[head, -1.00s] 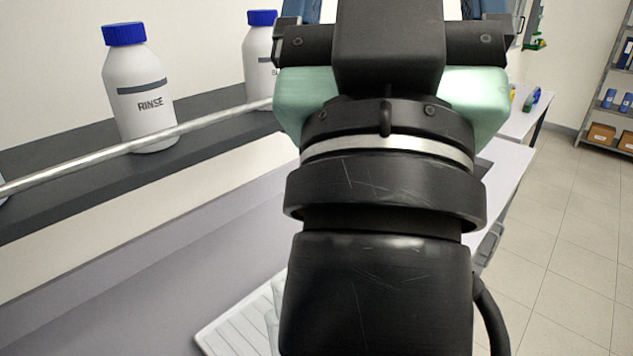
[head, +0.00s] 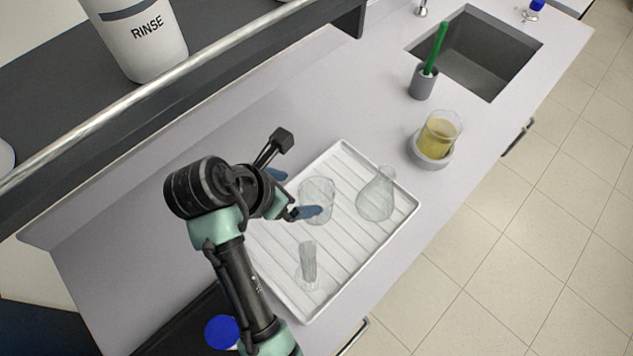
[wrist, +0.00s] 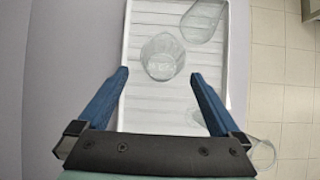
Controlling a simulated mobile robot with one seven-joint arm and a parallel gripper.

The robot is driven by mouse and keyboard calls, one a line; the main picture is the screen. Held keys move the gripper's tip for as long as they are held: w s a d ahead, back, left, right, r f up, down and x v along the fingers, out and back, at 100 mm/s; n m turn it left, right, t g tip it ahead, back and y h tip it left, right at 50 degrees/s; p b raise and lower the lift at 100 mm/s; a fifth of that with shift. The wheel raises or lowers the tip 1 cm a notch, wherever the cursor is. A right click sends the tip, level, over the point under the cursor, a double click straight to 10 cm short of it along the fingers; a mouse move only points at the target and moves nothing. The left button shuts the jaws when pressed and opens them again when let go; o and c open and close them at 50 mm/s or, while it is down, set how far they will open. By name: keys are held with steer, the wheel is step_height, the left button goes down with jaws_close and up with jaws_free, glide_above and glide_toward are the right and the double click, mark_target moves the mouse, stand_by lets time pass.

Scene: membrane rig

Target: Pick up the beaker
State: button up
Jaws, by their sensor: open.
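A clear, empty glass beaker (head: 317,192) stands on the white ribbed drying tray (head: 345,151). In the wrist view the beaker (wrist: 163,58) lies just ahead of and between the fingertips, with no visible contact. My gripper (head: 296,193) is open, its blue fingers spread toward the beaker from the left. In the wrist view my gripper (wrist: 160,76) has nothing between its fingers. A second beaker (head: 440,135) with yellow liquid stands on a round grey base (head: 430,160) to the right of the tray.
A conical flask (head: 376,197) and a glass cylinder (head: 308,262) are also on the tray. A grey cup (head: 422,84) with a green-handled tool stands near the sink (head: 478,52). A metal rail (head: 190,57) and the RINSE bottle (head: 140,35) are at upper left.

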mark_target(327, 198)
steer(key=x, duration=0.8)
steer(key=p+x, duration=0.1)
steer(key=x, duration=0.4)
steer(key=shift+s+f, duration=0.2)
steer(key=shift+s, duration=0.2)
steer(key=shift+c, duration=0.3)
steer(key=shift+r, duration=0.1)
steer(key=c, duration=1.1)
